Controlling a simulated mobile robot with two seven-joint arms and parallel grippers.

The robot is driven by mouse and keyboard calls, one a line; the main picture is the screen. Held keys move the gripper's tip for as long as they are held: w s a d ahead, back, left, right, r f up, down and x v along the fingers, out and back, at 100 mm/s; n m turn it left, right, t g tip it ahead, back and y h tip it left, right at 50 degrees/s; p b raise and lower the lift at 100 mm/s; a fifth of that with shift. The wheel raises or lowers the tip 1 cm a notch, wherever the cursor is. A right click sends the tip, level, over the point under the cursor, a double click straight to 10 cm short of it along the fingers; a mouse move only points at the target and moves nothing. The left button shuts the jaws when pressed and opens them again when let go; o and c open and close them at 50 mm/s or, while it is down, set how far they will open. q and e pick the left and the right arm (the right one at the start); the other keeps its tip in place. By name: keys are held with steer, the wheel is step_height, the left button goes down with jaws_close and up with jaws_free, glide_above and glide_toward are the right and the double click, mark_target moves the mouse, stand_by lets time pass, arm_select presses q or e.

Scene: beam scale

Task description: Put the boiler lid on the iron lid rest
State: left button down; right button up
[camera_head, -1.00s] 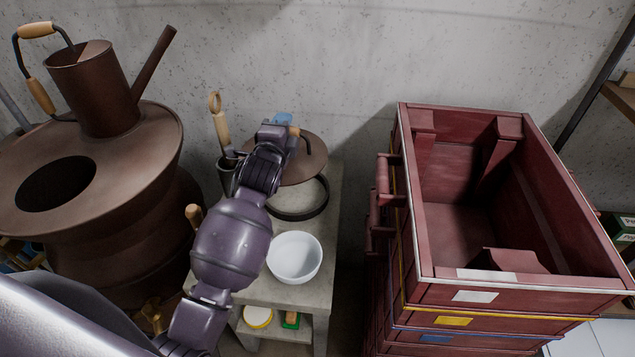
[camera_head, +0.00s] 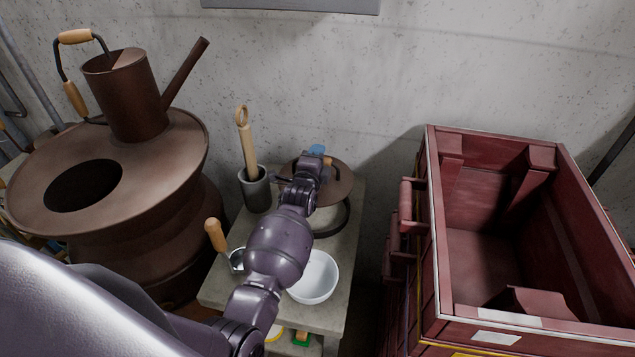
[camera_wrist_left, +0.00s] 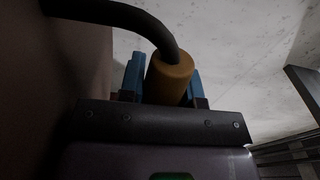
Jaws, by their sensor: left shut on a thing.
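The boiler lid (camera_head: 337,190) is a brown disc with a dark bent handle and a wooden grip. My left gripper (camera_head: 319,156) is shut on this grip; in the left wrist view the wooden grip (camera_wrist_left: 168,78) sits between the blue fingertips, with the brown lid face (camera_wrist_left: 45,100) at the left. The iron lid rest (camera_head: 341,226) is a dark ring on the grey stand. The lid covers much of the ring from the head camera; whether they touch I cannot tell. The boiler (camera_head: 165,165) stands at the left with its round opening uncovered. My right gripper is out of view.
A watering can (camera_head: 138,105) stands on the boiler. On the stand (camera_head: 338,275) are a grey holder with a wooden-handled tool (camera_head: 256,190), a white bowl (camera_head: 316,279) and a wooden-handled ladle (camera_head: 216,236). Stacked red crates (camera_head: 480,270) stand at the right.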

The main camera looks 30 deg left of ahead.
arm_select(q)
step_height(320, 180, down, 5)
steer(key=shift+f+b, duration=0.4)
steer(key=shift+f, duration=1.6)
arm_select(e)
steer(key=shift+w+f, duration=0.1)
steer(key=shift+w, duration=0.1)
arm_select(q)
steer(key=shift+f+b, duration=0.6)
steer(key=shift+f, duration=0.05)
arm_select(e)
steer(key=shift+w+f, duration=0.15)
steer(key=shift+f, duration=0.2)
arm_select(q)
steer(key=c, duration=0.8)
jaws_free()
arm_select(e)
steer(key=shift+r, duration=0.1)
